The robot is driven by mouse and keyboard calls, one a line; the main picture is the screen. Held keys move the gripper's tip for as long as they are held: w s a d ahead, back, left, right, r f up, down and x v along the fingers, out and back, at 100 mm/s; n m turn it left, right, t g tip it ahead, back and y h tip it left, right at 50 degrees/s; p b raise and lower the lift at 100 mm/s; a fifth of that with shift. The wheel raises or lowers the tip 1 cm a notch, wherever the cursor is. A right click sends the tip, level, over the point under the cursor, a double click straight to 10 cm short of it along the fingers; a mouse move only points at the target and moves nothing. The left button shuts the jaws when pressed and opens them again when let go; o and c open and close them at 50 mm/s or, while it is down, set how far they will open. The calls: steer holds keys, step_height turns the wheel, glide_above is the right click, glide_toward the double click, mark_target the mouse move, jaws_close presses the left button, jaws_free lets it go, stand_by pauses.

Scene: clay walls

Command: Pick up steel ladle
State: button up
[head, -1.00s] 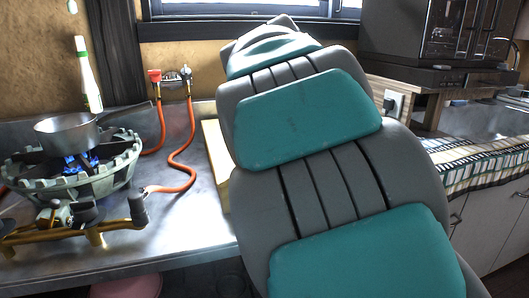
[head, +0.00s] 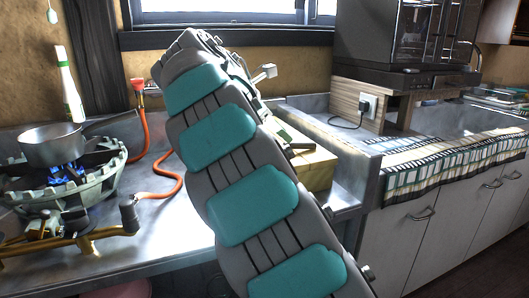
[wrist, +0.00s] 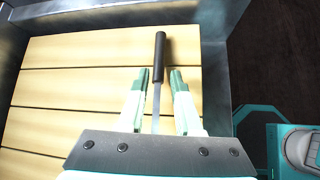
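The steel ladle (wrist: 160,57) shows in the wrist view as a dark handle with a thin metal shaft below it. It lies over a pale slatted wooden surface (wrist: 80,85). My gripper (wrist: 158,76) is open, with one pale green-and-white finger on each side of the ladle. Small gaps show between the fingers and the handle. The gripper's own plate hides the lower part of the ladle, and its bowl is not seen. In the head view I cannot make out the ladle or my fingertips behind my arm.
A pan (head: 52,146) sits on a lit gas burner (head: 65,185) at left, with a bottle (head: 69,85) behind it and an orange hose (head: 165,180) beside it. A yellow wooden block (head: 318,168) stands behind my arm. A striped cloth (head: 450,160) covers the right counter.

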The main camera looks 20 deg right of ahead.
steer(key=shift+x, duration=2.9)
jaws_close()
